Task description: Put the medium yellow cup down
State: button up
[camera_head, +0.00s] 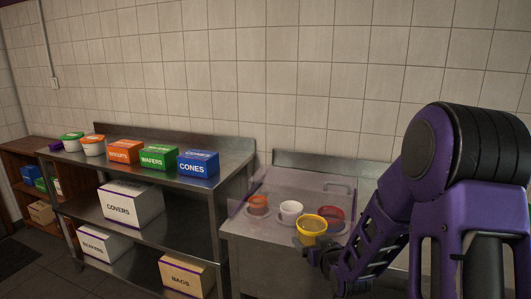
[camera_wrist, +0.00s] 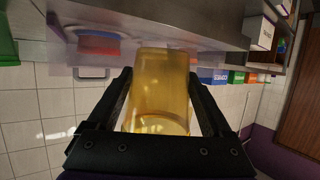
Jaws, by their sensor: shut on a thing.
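The yellow cup (camera_head: 311,226) is upright at the front edge of the steel counter in the head view. My gripper (camera_head: 318,251) is shut on it from the lower right. In the wrist view the yellow cup (camera_wrist: 160,88) fills the space between both fingers of my gripper (camera_wrist: 160,100). It looks glossy and partly see-through there. I cannot tell whether its base touches anything.
Behind it, a clear-walled enclosure (camera_head: 315,183) stands on the counter (camera_head: 262,235). An orange cup (camera_head: 258,203), a white cup (camera_head: 290,210) and a red bowl (camera_head: 331,214) are there. A steel shelf (camera_head: 215,186) with boxes stands left.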

jog(key=s+d+f+m+h, duration=0.2)
jog(key=s+f, duration=0.3)
jog(key=shift+s+f+h, duration=0.25)
jog(key=shift+f+h, duration=0.05)
jog(key=shift+f, duration=0.1)
